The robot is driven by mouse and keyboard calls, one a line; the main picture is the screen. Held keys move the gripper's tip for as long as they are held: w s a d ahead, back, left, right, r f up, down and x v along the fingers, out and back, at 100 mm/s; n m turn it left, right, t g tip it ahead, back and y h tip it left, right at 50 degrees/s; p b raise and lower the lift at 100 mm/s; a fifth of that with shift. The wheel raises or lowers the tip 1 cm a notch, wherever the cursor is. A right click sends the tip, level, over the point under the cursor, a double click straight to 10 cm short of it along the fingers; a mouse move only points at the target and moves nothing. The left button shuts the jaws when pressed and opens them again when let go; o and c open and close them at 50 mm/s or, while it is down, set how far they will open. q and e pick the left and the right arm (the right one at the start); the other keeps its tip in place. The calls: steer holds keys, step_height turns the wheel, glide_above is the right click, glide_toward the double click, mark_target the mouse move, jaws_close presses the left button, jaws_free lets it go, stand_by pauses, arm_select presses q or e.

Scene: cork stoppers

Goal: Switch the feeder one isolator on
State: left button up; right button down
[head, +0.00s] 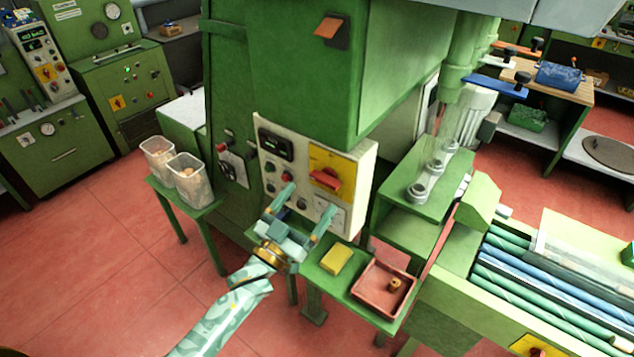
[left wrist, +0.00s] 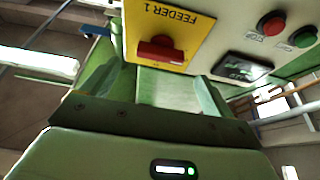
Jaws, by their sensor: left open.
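The feeder one isolator is a red rotary handle (head: 326,179) on a yellow plate (head: 345,164), at the right of a pale control panel on the green machine. The handle lies roughly crosswise. In the left wrist view the red handle (left wrist: 160,49) shows on the yellow plate (left wrist: 190,30), whose "FEEDER 1" lettering appears upside down. My left gripper (head: 308,205) is open and empty in front of the panel, below and left of the handle in the head view. Its fingers (left wrist: 152,88) are apart, with the handle beyond them, not touched as far as I can tell. My right gripper is not in view.
The panel (head: 298,203) also carries a dark display (head: 276,145) and several push buttons. Below it, a green shelf holds a yellow block (head: 336,258) and a red tray (head: 362,290) with a cork. Two clear bins (head: 188,178) of corks stand left. Red floor lies open at left.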

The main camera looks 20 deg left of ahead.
mark_target(322, 183)
arm_select(q)
steer(key=x, duration=0.4)
steer(key=shift+w, duration=0.1)
steer(key=shift+w+d, duration=0.1)
steer(key=shift+w, duration=0.05)
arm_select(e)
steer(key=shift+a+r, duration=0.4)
arm_select(q)
steer(key=c, duration=1)
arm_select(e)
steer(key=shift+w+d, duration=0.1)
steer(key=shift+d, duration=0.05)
